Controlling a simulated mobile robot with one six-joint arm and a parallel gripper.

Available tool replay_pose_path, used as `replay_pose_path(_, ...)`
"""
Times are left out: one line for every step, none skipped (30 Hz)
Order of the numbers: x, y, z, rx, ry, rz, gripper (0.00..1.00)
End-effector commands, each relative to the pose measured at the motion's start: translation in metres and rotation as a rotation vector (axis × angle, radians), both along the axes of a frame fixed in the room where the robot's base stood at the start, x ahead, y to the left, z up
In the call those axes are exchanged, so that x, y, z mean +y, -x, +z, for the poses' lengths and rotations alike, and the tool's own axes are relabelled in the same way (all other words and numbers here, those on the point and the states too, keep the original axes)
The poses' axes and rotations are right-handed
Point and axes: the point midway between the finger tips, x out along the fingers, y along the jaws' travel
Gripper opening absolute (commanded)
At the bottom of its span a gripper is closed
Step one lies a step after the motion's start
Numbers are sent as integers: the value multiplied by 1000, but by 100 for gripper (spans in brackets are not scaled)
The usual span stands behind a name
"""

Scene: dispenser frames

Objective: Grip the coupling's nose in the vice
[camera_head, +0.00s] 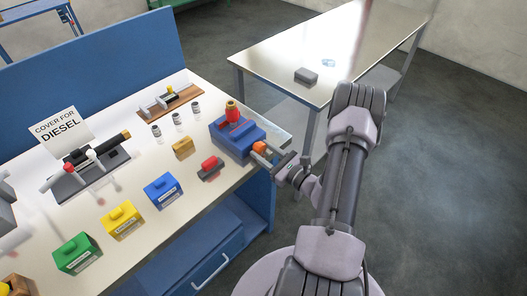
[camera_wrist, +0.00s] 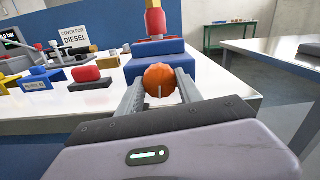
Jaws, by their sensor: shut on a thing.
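The blue vice (camera_head: 237,138) stands at the right end of the white bench. The red coupling (camera_head: 233,116) stands upright on top of it, with a brass-coloured upper end. In the wrist view the red part (camera_wrist: 156,20) rises from the blue vice (camera_wrist: 155,55); its lower end is hidden in or behind the vice, so I cannot tell how it is held. My gripper (camera_head: 262,151) is at the vice's near right side, shut on an orange knob (camera_wrist: 160,80). Its two fingers are on either side of the knob, in front of the vice.
A red piece on a dark base (camera_head: 210,167) lies left of the vice. Blue (camera_head: 161,190), yellow (camera_head: 121,223) and green (camera_head: 77,253) labelled blocks line the front edge. A sign (camera_head: 57,131) stands behind. A second table (camera_head: 330,55) is at the right.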

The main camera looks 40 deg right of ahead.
Motion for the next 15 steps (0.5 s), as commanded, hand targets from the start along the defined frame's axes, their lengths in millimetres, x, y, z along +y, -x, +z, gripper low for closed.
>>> replay_pose_path(0, 0, 0, 3, -33, 0, 2)
replay_pose_path(0, 0, 1, 6, -70, 0, 2)
replay_pose_path(0, 0, 1, 11, -132, 0, 2)
replay_pose_path(0, 0, 1, 15, -178, 0, 2)
replay_pose_path(0, 0, 1, 19, -225, 0, 2)
replay_pose_path(0, 0, 1, 23, -279, 0, 2)
replay_pose_path(0, 0, 1, 26, -314, 0, 2)
replay_pose_path(0, 0, 1, 28, -342, 0, 2)
replay_pose_path(0, 0, 1, 30, -368, 0, 2)
replay_pose_path(0, 0, 0, 31, -380, 0, 2)
replay_pose_path(0, 0, 0, 31, -386, 0, 2)
replay_pose_path(0, 0, 0, 31, -388, 0, 2)
replay_pose_path(0, 0, 0, 31, -388, 0, 2)
replay_pose_path(0, 0, 0, 31, -387, 0, 2)
replay_pose_path(0, 0, 0, 31, -387, 0, 2)
